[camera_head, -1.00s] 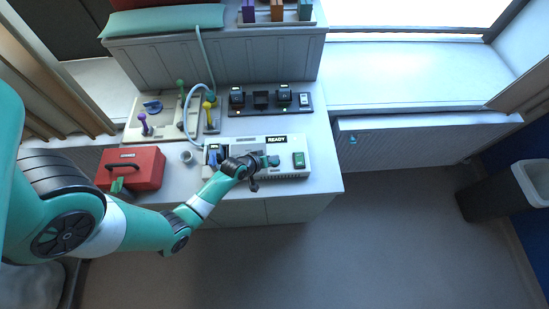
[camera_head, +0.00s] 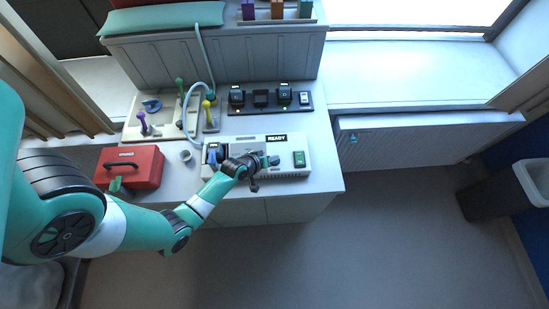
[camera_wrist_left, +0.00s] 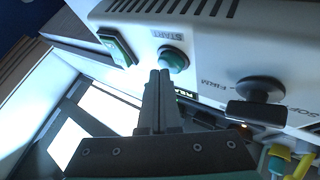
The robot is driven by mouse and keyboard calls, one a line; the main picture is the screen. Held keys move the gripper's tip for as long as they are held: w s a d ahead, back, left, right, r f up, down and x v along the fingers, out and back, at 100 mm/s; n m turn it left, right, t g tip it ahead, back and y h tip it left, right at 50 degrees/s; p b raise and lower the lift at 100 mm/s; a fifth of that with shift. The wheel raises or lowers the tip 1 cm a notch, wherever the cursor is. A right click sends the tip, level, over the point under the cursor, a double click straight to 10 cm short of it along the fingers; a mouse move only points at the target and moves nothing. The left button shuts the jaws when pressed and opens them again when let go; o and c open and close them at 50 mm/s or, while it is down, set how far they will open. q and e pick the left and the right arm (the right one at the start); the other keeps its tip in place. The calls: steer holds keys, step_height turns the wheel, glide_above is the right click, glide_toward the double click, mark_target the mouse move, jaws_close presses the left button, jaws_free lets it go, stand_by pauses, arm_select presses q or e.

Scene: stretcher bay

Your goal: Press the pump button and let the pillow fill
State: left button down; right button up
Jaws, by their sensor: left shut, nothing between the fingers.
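The white pump box (camera_head: 290,170) stands on the counter, with a dark display reading READY (camera_head: 277,138). Its round green START button (camera_wrist_left: 174,60) shows in the left wrist view. My left gripper (camera_head: 268,161) is over the box, its fingers together and empty. In the left wrist view the fingertips (camera_wrist_left: 160,74) are right at the button's lower edge; I cannot tell whether they touch it. The teal pillow (camera_head: 165,18) lies on the raised ledge at the upper left, with a pale hose (camera_head: 203,55) running down from it. My right gripper is not in view.
A green rocker switch (camera_wrist_left: 117,48) and a black knob (camera_wrist_left: 260,90) flank the button. Behind are a lever board (camera_head: 160,108) and a dark charger strip (camera_head: 270,101).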

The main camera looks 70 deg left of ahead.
arm_select(q)
steer(key=shift+f+b, duration=0.4)
steer(key=shift+f, duration=0.15)
stand_by(0.6)
steer(key=shift+r+p, duration=1.2)
step_height(320, 180, up, 5)
steer(key=p, duration=0.5)
steer(key=shift+r, duration=0.1)
